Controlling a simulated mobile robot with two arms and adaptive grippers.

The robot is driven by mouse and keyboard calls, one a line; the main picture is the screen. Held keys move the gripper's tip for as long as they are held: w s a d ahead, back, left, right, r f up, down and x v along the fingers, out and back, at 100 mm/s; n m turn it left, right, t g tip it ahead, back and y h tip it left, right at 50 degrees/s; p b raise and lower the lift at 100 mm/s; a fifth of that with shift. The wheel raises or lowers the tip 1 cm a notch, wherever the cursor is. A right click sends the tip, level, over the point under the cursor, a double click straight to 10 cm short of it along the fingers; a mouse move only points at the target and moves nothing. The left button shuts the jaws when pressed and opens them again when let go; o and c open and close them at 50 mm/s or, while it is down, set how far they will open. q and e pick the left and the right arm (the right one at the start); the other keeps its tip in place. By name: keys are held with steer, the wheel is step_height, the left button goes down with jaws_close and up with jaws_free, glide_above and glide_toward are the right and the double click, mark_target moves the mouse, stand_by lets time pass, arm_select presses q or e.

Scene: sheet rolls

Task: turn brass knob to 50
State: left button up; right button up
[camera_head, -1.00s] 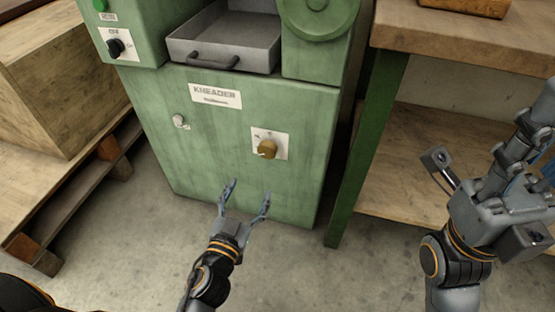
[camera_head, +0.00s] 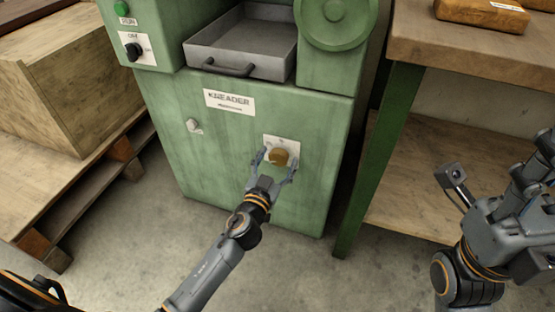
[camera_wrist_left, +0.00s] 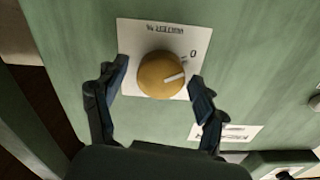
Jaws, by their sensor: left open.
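The brass knob (camera_head: 279,157) sits on a white label plate (camera_head: 294,144) on the front of the green kneader (camera_head: 225,145). My left gripper (camera_head: 274,166) is open, with its fingers on either side of the knob. In the left wrist view, the knob (camera_wrist_left: 161,75) lies between the fingertips, with gaps visible on both sides. Its white pointer line is directed right and slightly up, toward the printed 0. The plate's lettering appears upside down there; other scale marks are unclear. My right gripper (camera_head: 530,190) is at the right edge, away from the kneader; its fingers are unclear.
A small round pale knob (camera_head: 193,125) is left of the brass knob. A grey tray (camera_head: 240,45) with a handle is above. A wooden bench (camera_head: 480,45) stands at the right, and a wooden crate (camera_head: 75,105) on a pallet at the left. Bare floor lies in front.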

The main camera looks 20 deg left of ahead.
arm_select(q)
steer(key=shift+w, duration=0.15)
steer(key=shift+c, duration=0.2)
steer(key=c, duration=1.1)
